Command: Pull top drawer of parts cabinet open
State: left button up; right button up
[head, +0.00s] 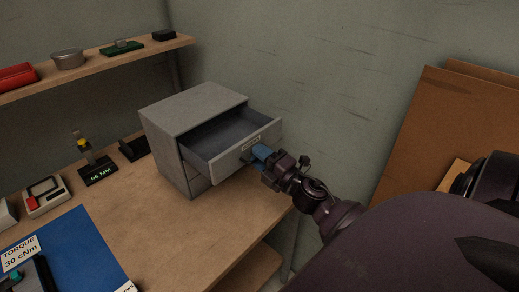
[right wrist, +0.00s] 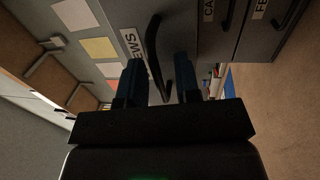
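The grey parts cabinet (head: 166,140) stands on the wooden bench in the head view. Its top drawer (head: 234,158) is pulled well out, and its empty-looking inside shows. My right gripper (head: 259,152) is at the drawer's front, by the label. In the right wrist view its two blue fingers (right wrist: 161,75) stand apart, one on each side of the black drawer handle (right wrist: 155,55), with gaps visible between them and it. The lower drawers (right wrist: 222,25) are closed. My left gripper is not in view.
A shelf (head: 120,60) with a red item and a tin runs along the back wall. Brown boards (head: 425,130) lean at the right. The bench before the cabinet is clear.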

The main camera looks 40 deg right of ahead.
jog(key=s+f+b, duration=0.1)
jog(key=s+f, duration=0.1)
jog(key=s, duration=0.8)
jog(key=shift+s+d+b, duration=0.3)
jog(key=shift+d, duration=0.1)
dwell(0.3)
jog(key=shift+s, duration=0.1)
